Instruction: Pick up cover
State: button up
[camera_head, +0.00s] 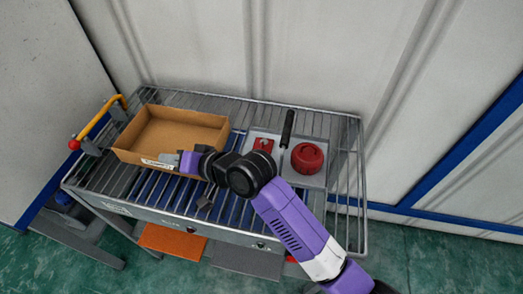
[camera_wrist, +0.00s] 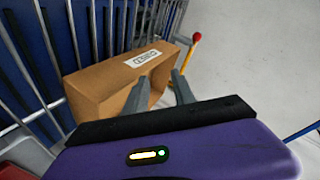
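A round red part (camera_head: 307,158) with a raised top, which looks like the cover, sits on a grey plate (camera_head: 313,180) at the right of the wire rack in the head view. A smaller red part (camera_head: 263,145) and an upright black handle (camera_head: 287,128) are beside it on the left. My gripper (camera_head: 176,161) is at the front edge of an open cardboard box, well left of the round red part. In the wrist view my gripper's (camera_wrist: 160,92) two fingers are apart with nothing visible between them, in front of the box.
The cardboard box (camera_head: 185,128) looks empty inside; its front bottom is partly hidden by my gripper. An orange lever with a red knob (camera_head: 75,144) stands at the rack's left end. The wire rack (camera_head: 340,150) has raised side rails, with a wall close behind.

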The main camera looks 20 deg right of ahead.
jog(key=w+d+r+g+h, duration=0.2)
jog(key=w+d+g, duration=0.1)
jog(key=w+d, duration=0.3)
jog(key=m+g+h+p, duration=0.2)
jog(key=m+g+h, duration=0.2)
jog(key=g+h, duration=0.25)
send_over(261, 145)
notch_tip(261, 145, down, 3)
jog(key=shift+r+g, duration=0.1)
jog(key=shift+g, duration=0.15)
jog(key=shift+w+d+f+p, duration=0.1)
jog(key=shift+f+p, duration=0.3)
jog(key=shift+f, duration=2.55)
grip_shut()
